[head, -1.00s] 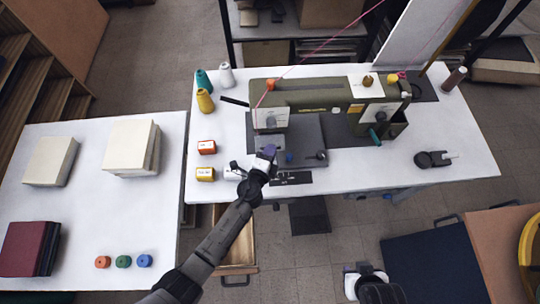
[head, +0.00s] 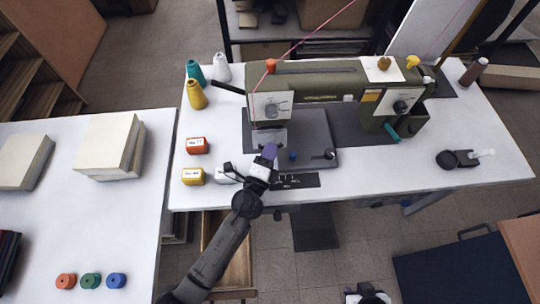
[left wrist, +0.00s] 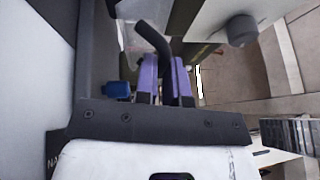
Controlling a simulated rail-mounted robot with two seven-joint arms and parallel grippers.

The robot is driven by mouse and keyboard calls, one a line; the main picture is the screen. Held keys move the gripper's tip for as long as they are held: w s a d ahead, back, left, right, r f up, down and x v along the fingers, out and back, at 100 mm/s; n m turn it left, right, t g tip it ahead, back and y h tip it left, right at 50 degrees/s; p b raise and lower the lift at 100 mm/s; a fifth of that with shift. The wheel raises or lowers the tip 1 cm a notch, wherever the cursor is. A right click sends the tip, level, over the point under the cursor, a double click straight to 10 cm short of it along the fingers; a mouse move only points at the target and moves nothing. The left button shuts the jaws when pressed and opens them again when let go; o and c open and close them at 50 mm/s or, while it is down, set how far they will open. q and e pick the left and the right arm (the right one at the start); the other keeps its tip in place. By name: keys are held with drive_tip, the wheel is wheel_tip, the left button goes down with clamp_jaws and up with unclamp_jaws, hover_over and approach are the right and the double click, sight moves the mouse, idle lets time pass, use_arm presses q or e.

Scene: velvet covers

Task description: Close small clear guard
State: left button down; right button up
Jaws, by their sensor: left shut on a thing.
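The olive sewing machine (head: 325,82) stands on the white table, and a small clear guard panel (head: 271,136) shows faintly below its needle head. A pale clear piece, probably this guard, also shows at the top of the left wrist view (left wrist: 132,38). My left gripper (head: 269,153) is at the front of the machine bed, just below the needle area. In the left wrist view its purple fingers (left wrist: 166,82) are shut on a dark curved bar (left wrist: 152,38); I cannot tell whether this belongs to the guard. My right gripper (head: 368,294) is low at the bottom edge, its fingers unclear.
Several thread cones (head: 196,95) stand left of the machine. An orange box (head: 197,146) and a yellow box (head: 192,177) lie near the table's left edge. A dark tool (head: 458,159) lies at right. A second table (head: 60,215) holds cloth stacks and coloured spools.

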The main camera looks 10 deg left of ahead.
idle(0.3)
use_arm(q)
drive_tip(key=c, duration=1.5)
unclamp_jaws()
drive_tip(key=b+v, duration=0.1)
drive_tip(key=v, duration=1.1)
drive_tip(key=shift+f+b, duration=0.15)
drive_tip(key=shift+b, duration=0.25)
drive_tip(key=shift+v, duration=0.8)
drive_tip(key=shift+s, duration=0.15)
